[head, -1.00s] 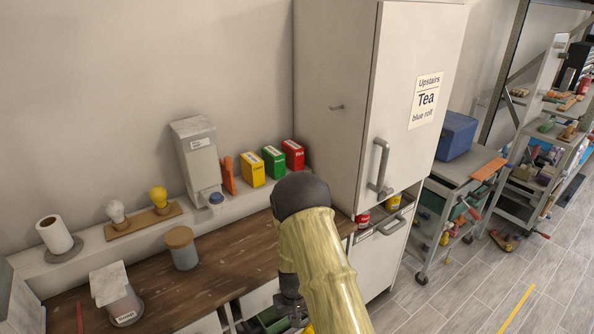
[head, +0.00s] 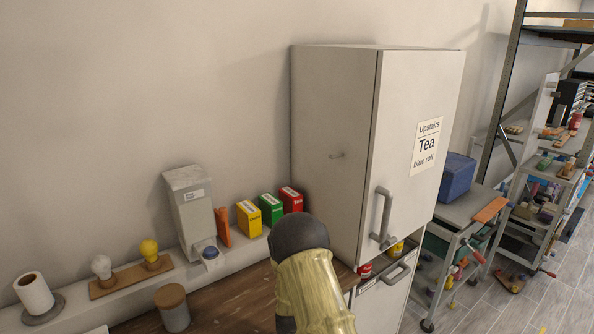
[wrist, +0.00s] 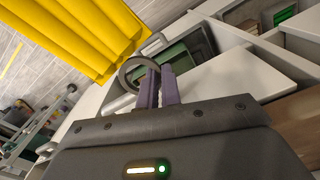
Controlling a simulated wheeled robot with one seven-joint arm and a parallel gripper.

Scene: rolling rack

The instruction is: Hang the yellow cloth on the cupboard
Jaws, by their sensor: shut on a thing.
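The yellow cloth (wrist: 75,35) fills the upper left of the wrist view, hanging in folds. My gripper (wrist: 160,72) is shut on the dark loop (wrist: 133,66) at the cloth's edge; the fingers partly hide the grip. The head view shows neither gripper nor cloth, only my arm at the bottom. The cupboard (head: 417,90) is tall and pale, right of centre in the head view.
A wooden worktop (head: 235,300) and a ledge with yellow, green and red boxes (head: 270,211) and a dispenser (head: 190,210) lie left of the cupboard. A trolley with a blue box (head: 455,178) stands to the right. Wall above the ledge is bare.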

